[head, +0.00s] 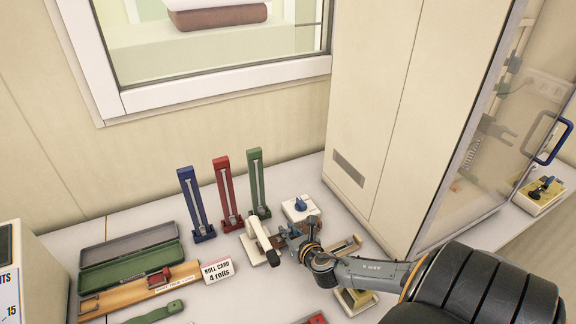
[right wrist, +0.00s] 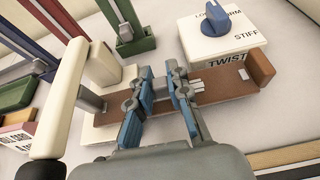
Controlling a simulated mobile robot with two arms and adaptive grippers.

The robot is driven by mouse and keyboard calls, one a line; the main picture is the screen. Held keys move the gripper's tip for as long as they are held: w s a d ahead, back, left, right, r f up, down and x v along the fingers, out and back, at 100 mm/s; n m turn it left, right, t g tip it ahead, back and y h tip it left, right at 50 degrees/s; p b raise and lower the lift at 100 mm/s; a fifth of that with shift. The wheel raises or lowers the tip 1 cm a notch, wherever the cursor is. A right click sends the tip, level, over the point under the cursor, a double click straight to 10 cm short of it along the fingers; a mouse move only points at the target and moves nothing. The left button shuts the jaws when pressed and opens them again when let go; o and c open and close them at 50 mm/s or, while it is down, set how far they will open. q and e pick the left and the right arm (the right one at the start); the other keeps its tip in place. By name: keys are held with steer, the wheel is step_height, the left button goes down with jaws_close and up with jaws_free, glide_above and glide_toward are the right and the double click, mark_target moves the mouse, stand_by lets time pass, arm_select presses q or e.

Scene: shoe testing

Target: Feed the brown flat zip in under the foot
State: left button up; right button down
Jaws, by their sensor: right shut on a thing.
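The brown flat zip (right wrist: 228,87) is a flat brown strip with a raised block at its right end. My right gripper (right wrist: 160,105) is shut on its middle, with blue fingers on either side. The cream press with a white lever (head: 258,232) stands just left of the gripper. In the right wrist view its lever (right wrist: 62,95) is close in front. The strip's left end (right wrist: 104,124) reaches the grey foot bar (right wrist: 90,99); I cannot tell whether it is under it. My left gripper is out of view.
A white TWIST box with a blue knob (head: 299,206) stands behind the gripper. Blue (head: 196,205), red (head: 227,195) and green (head: 257,184) upright stands are behind left. A roll card (head: 217,270) and an open green case (head: 130,260) lie left. A tall cabinet (head: 385,110) closes the right.

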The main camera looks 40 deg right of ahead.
steer(key=shift+d, duration=0.15)
steer(key=shift+f, duration=0.25)
stand_by(0.5)
steer(key=c, duration=1.2)
jaws_free()
steer(key=v, duration=1.2)
